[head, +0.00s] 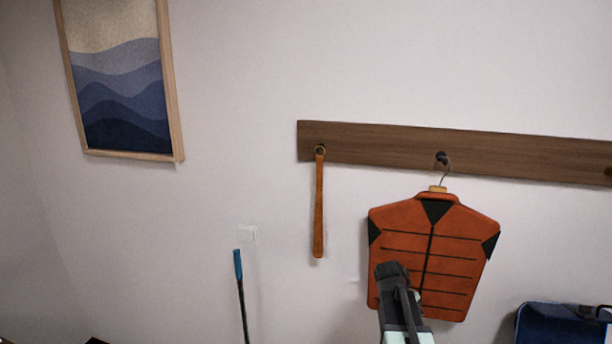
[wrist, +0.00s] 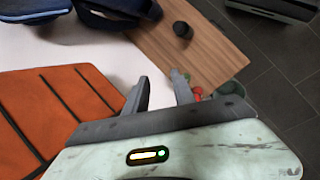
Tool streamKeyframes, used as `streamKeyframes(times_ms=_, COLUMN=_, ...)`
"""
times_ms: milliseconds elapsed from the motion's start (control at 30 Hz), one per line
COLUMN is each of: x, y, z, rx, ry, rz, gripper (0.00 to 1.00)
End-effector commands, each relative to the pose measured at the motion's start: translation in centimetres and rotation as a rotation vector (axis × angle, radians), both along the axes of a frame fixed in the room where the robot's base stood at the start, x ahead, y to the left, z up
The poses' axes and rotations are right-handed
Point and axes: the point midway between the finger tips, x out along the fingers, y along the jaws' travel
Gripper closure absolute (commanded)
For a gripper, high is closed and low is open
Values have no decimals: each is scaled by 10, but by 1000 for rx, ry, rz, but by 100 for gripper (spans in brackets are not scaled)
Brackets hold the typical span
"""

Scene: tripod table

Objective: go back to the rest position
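My gripper (head: 392,270) shows in the head view at the lower right, raised in front of an orange-red vest (head: 450,250). The head view does not show whether they touch. In the wrist view my gripper (wrist: 161,86) has its two dark fingers apart, with nothing held between them. The vest (wrist: 45,110) is on the left in that view, beside the left finger. It hangs from a hanger on a hook of the wooden rail. My arm's lower part is out of the head view.
A wooden rail (head: 400,145) on the wall also carries a brown strap (head: 319,205). A blue-tipped stick (head: 239,275) stands left, below a framed picture (head: 120,75). A blue bag (head: 545,325) is at lower right. The wrist view shows a wooden surface (wrist: 205,55) and dark floor tiles.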

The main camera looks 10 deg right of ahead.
Motion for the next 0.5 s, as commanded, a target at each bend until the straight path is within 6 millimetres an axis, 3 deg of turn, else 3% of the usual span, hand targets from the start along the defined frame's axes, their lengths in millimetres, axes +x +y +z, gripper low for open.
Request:
streamKeyframes(times_ms=33, x=-10, y=46, z=-13, rx=61, ry=-44, rz=-56, gripper=69)
streamKeyframes(times_ms=100, x=-20, y=104, z=-25, rx=155, ry=-91, rz=-160, gripper=69)
streamKeyframes(times_ms=233, x=-43, y=191, z=-38, rx=298, ry=-126, rz=-331, gripper=69)
streamKeyframes(times_ms=333, x=-57, y=232, z=-42, rx=367, ry=-126, rz=-424, gripper=69)
streamKeyframes(times_ms=500, x=-64, y=253, z=-42, rx=405, ry=-121, rz=-488, gripper=69)
